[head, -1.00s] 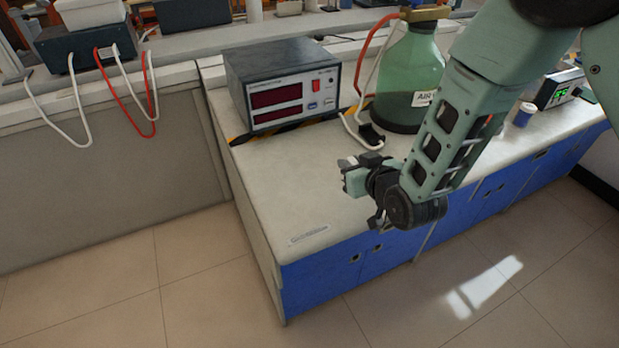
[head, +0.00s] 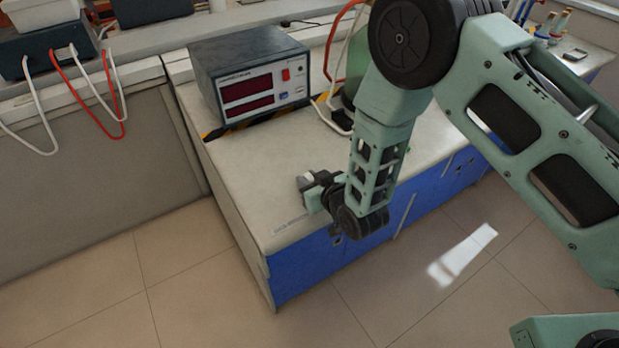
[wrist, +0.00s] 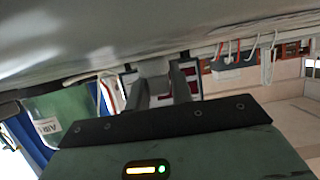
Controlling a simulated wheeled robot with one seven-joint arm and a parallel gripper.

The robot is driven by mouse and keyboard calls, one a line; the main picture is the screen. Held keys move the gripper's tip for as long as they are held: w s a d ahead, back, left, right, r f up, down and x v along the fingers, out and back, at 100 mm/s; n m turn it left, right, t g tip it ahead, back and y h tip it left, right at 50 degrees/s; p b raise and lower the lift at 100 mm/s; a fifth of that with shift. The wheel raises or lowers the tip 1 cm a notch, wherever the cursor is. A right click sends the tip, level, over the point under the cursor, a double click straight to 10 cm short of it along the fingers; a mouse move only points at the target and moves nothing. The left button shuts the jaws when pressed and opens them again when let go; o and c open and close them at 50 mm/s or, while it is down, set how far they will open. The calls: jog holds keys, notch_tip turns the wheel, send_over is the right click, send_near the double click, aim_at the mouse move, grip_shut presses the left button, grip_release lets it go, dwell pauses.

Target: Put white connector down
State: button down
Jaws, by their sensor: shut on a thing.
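My gripper (head: 308,187) is over the front left part of the pale benchtop (head: 250,175), close to its surface and near the front edge. It is shut on a small white connector (head: 306,177). The connector is small and partly hidden by the fingers. I cannot tell whether it touches the benchtop.
A dark power supply (head: 250,78) with red displays stands at the back of the bench, with a white cable (head: 330,118) beside it. A white label (head: 290,226) lies near the front corner. Bare benchtop lies left of my gripper. The green bottle (wrist: 62,120) shows in the wrist view.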

jog(key=shift+f, duration=0.25)
jog(key=shift+f+b, duration=0.15)
jog(key=shift+b, duration=0.15)
jog(key=c, duration=1.2)
grip_release()
jog(key=shift+c, duration=0.2)
jog(key=shift+r, duration=0.25)
jog(key=b+v, duration=0.2)
jog(key=v, duration=1)
